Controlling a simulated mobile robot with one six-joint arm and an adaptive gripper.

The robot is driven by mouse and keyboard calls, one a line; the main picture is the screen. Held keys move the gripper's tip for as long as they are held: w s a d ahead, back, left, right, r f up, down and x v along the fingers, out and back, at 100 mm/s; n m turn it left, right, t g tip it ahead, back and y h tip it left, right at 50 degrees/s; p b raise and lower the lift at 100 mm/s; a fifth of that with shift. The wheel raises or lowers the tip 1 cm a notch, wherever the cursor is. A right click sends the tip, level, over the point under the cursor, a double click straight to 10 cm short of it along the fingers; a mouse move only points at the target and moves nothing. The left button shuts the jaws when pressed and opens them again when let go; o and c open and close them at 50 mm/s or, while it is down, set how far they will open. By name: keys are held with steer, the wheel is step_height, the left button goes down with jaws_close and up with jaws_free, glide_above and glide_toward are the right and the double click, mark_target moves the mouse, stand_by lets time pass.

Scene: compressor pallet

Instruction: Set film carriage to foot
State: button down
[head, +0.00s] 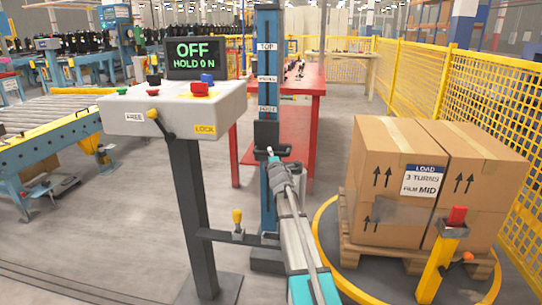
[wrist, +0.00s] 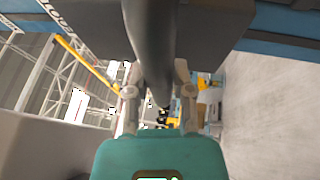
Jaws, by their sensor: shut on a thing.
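The film carriage (head: 266,134) is a dark block on the blue upright mast (head: 267,200), just below the lowest of its labels. The top label reads TOP; the lower ones are too small to read surely. My gripper (head: 273,158) reaches the carriage's front from below. In the wrist view, my gripper (wrist: 158,92) is shut on a dark round handle (wrist: 152,45), which runs up to the carriage's dark body (wrist: 215,30). The arm partly hides the mast's lower right side and base.
A console (head: 175,108) at left shows OFF, HOLD ON; its lever (head: 160,124) points toward FREE, away from LOCK. A turntable (head: 330,262) at right carries boxes (head: 400,160) labelled 3 turns, film mid. A yellow post (head: 437,265) stands in front. Yellow fencing (head: 430,75) closes the right.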

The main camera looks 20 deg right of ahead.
steer(key=shift+s+f, duration=0.15)
steer(key=c, duration=0.7)
jaws_free()
steer(key=shift+f, duration=0.15)
steer(key=shift+o, duration=1.1)
